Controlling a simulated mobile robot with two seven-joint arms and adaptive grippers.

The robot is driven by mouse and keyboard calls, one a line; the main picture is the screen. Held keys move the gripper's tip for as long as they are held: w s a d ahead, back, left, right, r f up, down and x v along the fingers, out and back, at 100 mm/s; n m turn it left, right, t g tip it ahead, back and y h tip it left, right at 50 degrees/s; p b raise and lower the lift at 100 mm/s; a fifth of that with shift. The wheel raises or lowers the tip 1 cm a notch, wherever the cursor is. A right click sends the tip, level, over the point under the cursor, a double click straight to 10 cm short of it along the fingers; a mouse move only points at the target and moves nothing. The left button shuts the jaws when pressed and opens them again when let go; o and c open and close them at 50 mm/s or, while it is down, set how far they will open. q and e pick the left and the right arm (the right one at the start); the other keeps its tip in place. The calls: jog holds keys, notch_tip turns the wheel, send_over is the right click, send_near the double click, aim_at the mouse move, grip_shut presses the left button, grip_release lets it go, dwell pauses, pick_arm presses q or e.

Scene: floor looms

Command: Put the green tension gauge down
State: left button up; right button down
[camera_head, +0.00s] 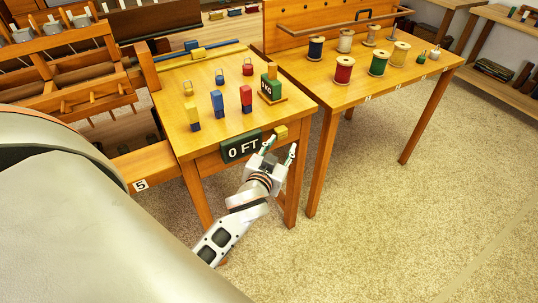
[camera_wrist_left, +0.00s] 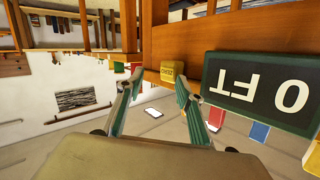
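A green block with pale lettering (camera_head: 267,87) stands upright on a small wooden base near the right edge of the left table; it is the only green item on that table top, and I cannot tell for sure that it is the tension gauge. My left gripper (camera_head: 280,148) is in front of the table's front edge, below and apart from the green block. Its two fingers are spread with nothing between them, as the left wrist view (camera_wrist_left: 157,95) also shows. My right gripper is in neither view.
The left table (camera_head: 175,100) holds several blue, red and yellow pieces. A dark "0 FT" sign (camera_head: 241,146) and a yellow block (camera_head: 281,132) are at its front edge, close to my left gripper. Thread spools stand on the right table (camera_head: 340,101). The carpet at right is clear.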

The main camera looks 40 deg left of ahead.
pick_arm(q)
jog(key=s+d+f+m+g+h, duration=0.2)
jog(key=s+d+f, duration=0.4)
jog(key=s+f, duration=0.4)
jog(key=s+d+f+m+g+h, duration=0.2)
jog(key=s+d+f, duration=0.4)
jog(key=s+f, duration=0.4)
jog(key=s+m+h, duration=0.1)
jog(key=s+h, duration=0.1)
jog(key=shift+s+f+m+h, duration=0.3)
jog(key=shift+s+f, duration=0.1)
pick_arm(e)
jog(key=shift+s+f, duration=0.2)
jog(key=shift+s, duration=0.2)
